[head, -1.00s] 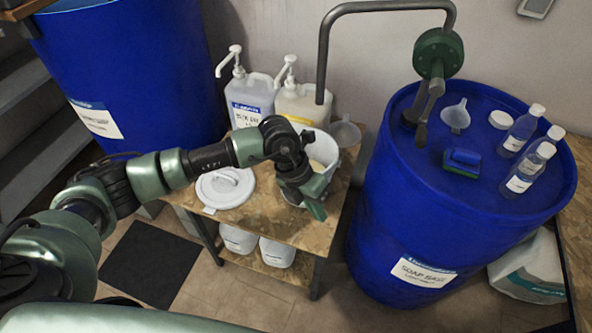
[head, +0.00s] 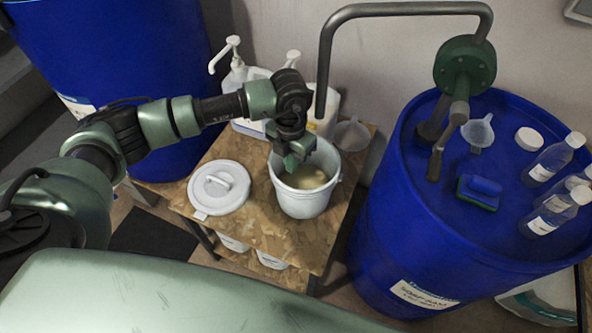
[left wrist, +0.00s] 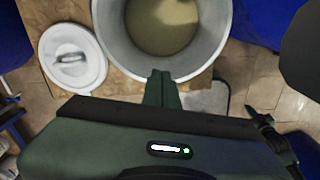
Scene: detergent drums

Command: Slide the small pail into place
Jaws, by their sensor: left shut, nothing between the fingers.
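The small white pail (head: 303,203) stands upright on the wooden table, with pale contents inside. It also shows at the top of the left wrist view (left wrist: 112,48). My left gripper (head: 291,163) is shut and empty at the pail's back-left rim in the head view. In the left wrist view, its closed fingertips (left wrist: 162,75) overlap the pail's rim; I cannot tell whether they touch it.
A white lid (head: 219,187) lies left of the pail. Pump jugs (head: 324,108) and a clear funnel (head: 351,134) stand behind. A blue drum (head: 400,215) is at right, with a bent pipe (head: 400,10) above. Bare table (head: 245,229) lies in front.

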